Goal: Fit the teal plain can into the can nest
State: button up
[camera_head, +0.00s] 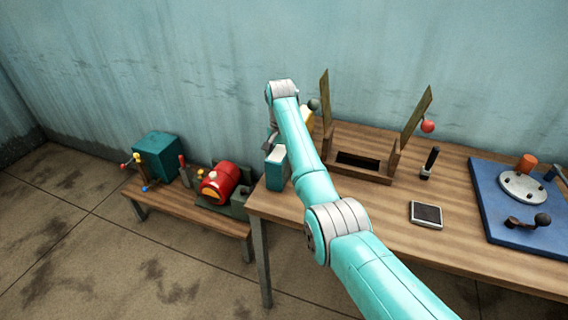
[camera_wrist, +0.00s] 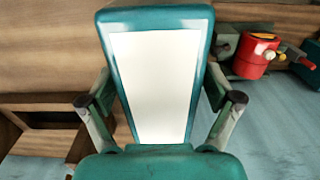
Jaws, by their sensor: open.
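The teal can (camera_head: 276,168) with a pale panel is at the left end of the table, under the end of my arm. In the wrist view the can (camera_wrist: 155,85) fills the middle, its white panel facing the camera. My gripper (camera_wrist: 158,98) is open, with one finger on each side of the can. I cannot tell whether the fingers touch it. In the head view my gripper (camera_head: 271,145) is small and partly hidden. A wooden frame with a dark slot (camera_head: 358,161), which looks like the can nest, stands right of the can.
Two slanted wooden uprights rise from the frame, near a red ball (camera_head: 428,126). A yellow thing (camera_head: 307,118) is partly behind my arm. A black-handled tool (camera_head: 430,163), a small dark pad (camera_head: 426,214) and a blue board (camera_head: 500,205) lie rightward. A low bench (camera_head: 185,205) stands left.

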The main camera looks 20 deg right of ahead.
jog(key=shift+f, duration=0.25)
jog(key=c, duration=1.6)
jog(key=shift+r, duration=0.1)
grip_shut()
